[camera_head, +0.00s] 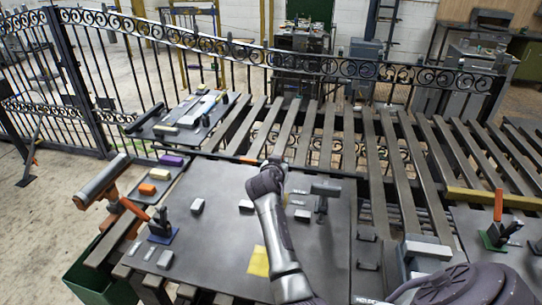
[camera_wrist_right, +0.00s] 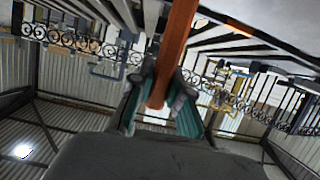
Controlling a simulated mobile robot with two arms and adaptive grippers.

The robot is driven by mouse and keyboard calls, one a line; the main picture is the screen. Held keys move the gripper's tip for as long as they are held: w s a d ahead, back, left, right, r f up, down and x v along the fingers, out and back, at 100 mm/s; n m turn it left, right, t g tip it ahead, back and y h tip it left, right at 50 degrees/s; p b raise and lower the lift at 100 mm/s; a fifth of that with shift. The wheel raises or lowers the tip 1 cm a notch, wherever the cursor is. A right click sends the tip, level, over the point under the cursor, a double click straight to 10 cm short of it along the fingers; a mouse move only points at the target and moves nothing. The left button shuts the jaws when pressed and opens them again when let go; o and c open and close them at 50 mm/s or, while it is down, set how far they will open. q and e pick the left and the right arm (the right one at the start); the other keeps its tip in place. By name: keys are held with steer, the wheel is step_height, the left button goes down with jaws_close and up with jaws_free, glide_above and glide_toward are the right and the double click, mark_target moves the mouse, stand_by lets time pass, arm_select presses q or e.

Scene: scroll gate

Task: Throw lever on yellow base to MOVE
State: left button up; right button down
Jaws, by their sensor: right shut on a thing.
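In the right wrist view an orange lever handle (camera_wrist_right: 178,48) runs between the fingers of my right gripper (camera_wrist_right: 160,98), which is shut on it. Other orange levers stand on a blue base (camera_head: 160,236) at the left and a green base (camera_head: 490,241) at the right. My left gripper cannot be seen.
A dark plate (camera_head: 215,240) carries a yellow patch (camera_head: 259,262), small grey blocks and an upright grey T-shaped piece (camera_head: 325,187). Slats (camera_head: 400,165) lie beyond, then an iron fence (camera_head: 300,68). A yellow bar (camera_head: 490,198) lies at the right.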

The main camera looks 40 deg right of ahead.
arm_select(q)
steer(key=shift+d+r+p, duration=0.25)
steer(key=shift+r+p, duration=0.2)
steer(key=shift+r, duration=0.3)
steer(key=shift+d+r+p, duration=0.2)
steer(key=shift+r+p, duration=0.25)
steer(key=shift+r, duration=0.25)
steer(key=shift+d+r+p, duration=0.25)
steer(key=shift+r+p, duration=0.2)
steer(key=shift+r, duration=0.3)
arm_select(e)
steer(key=w+d+f+g+y, duration=0.3)
steer(key=w+d+g+y, duration=0.1)
steer(key=y, duration=0.2)
steer(key=shift+d+g, duration=0.35)
steer(key=shift+g, duration=0.05)
steer(key=c, duration=1.1)
jaws_free()
steer(key=shift+f, duration=0.15)
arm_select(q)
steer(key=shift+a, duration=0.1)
arm_select(e)
steer(key=v, duration=1.2)
steer(key=shift+w+d, duration=0.1)
steer(key=shift+w, duration=0.05)
